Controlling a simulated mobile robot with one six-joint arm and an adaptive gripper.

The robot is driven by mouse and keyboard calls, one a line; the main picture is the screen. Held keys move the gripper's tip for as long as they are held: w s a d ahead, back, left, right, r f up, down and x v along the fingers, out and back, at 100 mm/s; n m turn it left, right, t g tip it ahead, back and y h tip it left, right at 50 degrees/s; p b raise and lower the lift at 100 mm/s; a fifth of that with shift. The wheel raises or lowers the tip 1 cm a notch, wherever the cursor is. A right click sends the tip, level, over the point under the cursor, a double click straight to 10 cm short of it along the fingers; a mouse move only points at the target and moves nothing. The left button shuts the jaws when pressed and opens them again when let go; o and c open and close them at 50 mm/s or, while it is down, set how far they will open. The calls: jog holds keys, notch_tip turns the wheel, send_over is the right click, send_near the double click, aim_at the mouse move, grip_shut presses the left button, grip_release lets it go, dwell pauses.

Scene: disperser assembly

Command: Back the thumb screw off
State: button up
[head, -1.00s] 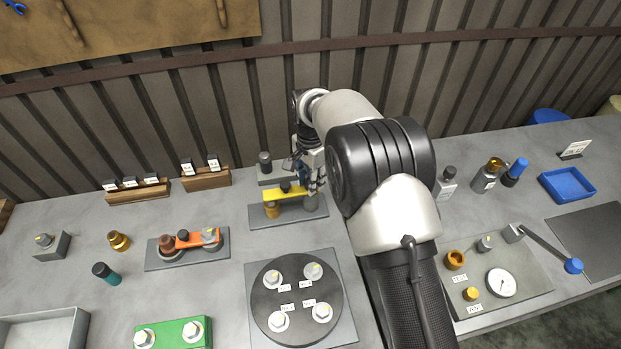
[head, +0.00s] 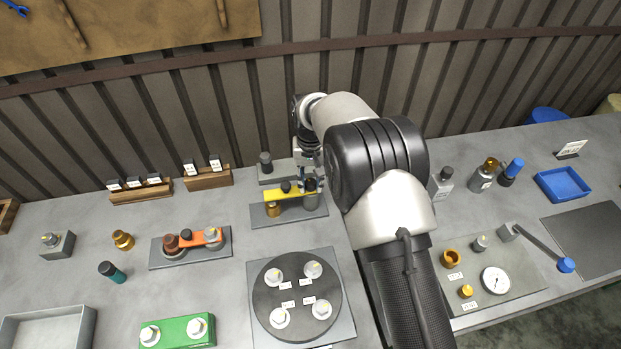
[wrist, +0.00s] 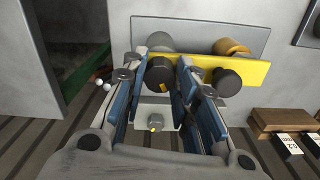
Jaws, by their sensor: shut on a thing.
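A yellow bar (head: 272,194) lies across a fixture on a grey base plate (head: 262,221), and it also shows in the wrist view (wrist: 257,76). A dark round knob (wrist: 160,74), which looks like the thumb screw, sits at one end of the bar. My gripper (wrist: 163,64) is shut on this knob, one blue-padded finger at each side. In the head view my gripper (head: 311,184) points down at the bar's right end, and its wrist hides part of the knob. A second dark knob (head: 286,187) sits near the bar's middle, apart from the fingers.
A brass cylinder (head: 272,210) and a grey cylinder (head: 311,202) stand at the bar's front. Close behind is a grey block with a bolt (wrist: 157,123). Wooden label racks (head: 208,178), an orange-bar fixture (head: 195,238) and a round black plate (head: 293,295) stand nearby.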

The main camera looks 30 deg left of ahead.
aim_at(311, 182)
jog(key=n, duration=0.5)
jog(key=shift+n, duration=0.3)
jog(key=n, duration=0.4)
jog(key=shift+n+p, duration=0.35)
jog(key=shift+n, duration=0.05)
jog(key=o, duration=1)
jog(key=shift+o, duration=0.2)
jog(key=shift+r, duration=0.1)
notch_tip(311, 182, up, 12)
